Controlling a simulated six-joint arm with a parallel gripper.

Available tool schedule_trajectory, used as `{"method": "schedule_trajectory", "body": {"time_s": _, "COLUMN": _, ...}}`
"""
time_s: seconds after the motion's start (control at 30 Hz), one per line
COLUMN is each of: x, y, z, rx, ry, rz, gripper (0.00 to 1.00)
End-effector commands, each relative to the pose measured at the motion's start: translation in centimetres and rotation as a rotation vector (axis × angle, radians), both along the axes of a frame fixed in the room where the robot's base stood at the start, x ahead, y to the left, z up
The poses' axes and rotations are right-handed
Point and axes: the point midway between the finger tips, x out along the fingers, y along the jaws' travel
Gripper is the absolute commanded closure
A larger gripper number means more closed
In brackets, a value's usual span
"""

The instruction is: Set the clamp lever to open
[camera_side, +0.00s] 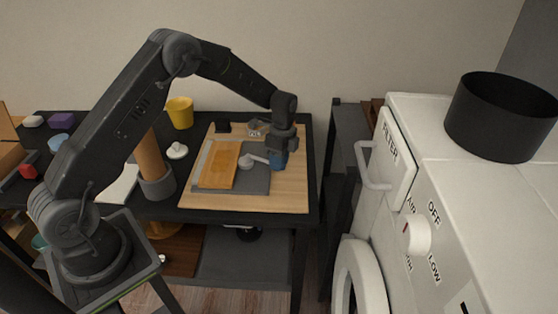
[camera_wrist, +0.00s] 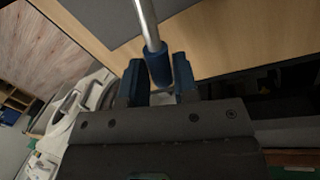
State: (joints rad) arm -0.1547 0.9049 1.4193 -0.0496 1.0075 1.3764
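The clamp lever (camera_side: 258,158) is a pale metal rod that runs right from a round pivot (camera_side: 246,162) on a grey plate (camera_side: 257,181). An orange slab (camera_side: 219,167) lies on the plate, left of the pivot. In the wrist view the rod (camera_wrist: 146,20) ends in a blue grip (camera_wrist: 155,58). My gripper (camera_side: 279,162) is low over the board at the lever's right end. Its blue fingers (camera_wrist: 160,78) stand on both sides of the blue grip, very close to it. I cannot tell whether they press on it.
The wooden board (camera_side: 287,193) lies on a black table (camera_side: 165,210). A black block (camera_side: 223,127) and a small labelled item (camera_side: 255,130) are behind the plate. A yellow cup (camera_side: 180,112) and white knob-like piece (camera_side: 177,150) stand left. A white machine (camera_side: 400,185) bearing a black pot (camera_side: 500,117) stands right.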

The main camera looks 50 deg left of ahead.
Motion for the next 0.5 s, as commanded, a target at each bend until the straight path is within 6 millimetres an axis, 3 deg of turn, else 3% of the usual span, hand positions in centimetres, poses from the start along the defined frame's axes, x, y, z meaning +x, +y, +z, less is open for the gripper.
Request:
{"method": "schedule_trajectory", "body": {"time_s": 0.27, "x": 0.02, "y": 0.01, "z": 0.04, "rx": 0.000, "ry": 0.000, "rz": 0.000, "gripper": 0.99}}
{"method": "schedule_trajectory", "body": {"time_s": 0.5, "x": 0.02, "y": 0.02, "z": 0.06, "rx": 0.000, "ry": -0.001, "rz": 0.000, "gripper": 1.00}}
